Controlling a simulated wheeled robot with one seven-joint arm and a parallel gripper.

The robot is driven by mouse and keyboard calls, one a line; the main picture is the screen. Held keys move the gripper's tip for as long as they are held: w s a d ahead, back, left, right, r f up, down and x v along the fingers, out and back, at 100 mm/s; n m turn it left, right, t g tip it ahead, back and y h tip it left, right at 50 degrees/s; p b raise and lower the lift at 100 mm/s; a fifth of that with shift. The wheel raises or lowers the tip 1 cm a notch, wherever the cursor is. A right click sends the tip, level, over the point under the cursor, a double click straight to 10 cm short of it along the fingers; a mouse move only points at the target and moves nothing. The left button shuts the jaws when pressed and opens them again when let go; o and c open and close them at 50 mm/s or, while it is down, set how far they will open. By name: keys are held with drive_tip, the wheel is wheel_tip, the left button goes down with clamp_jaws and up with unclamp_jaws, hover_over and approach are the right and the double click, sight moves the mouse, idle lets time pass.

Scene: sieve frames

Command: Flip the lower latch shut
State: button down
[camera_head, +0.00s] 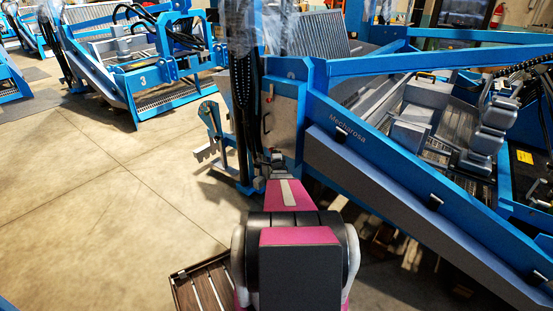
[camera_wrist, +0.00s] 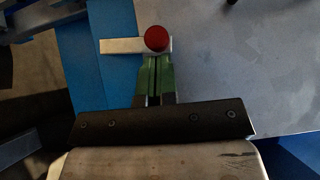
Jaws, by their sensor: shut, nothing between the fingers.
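In the wrist view, a latch with a round red knob (camera_wrist: 156,38) and a flat silver bar (camera_wrist: 118,46) lies across the seam between a blue frame and a grey panel. The bar points left over the blue frame. My gripper (camera_wrist: 158,58) has its green fingers together, tips right at the knob's lower edge; I cannot tell if they touch. In the head view, my gripper (camera_head: 277,158) is low in front of the grey panel (camera_head: 284,125). An upper red handle (camera_head: 271,93) and a lower latch (camera_head: 266,123) show on the panel's left edge.
Blue machine frames (camera_head: 330,75) with a sloping side beam stand close on the right. Dark hoses (camera_head: 245,95) hang left of the panel. A slatted wooden pallet (camera_head: 205,285) lies at the lower left. Concrete floor (camera_head: 90,200) is open on the left.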

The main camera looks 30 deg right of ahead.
drive_tip(key=shift+w+a+r+n+g, duration=0.3)
drive_tip(key=shift+w+r+n+g, duration=0.15)
drive_tip(key=shift+w, duration=0.35)
drive_tip(key=shift+w+r, duration=0.1)
idle(0.4)
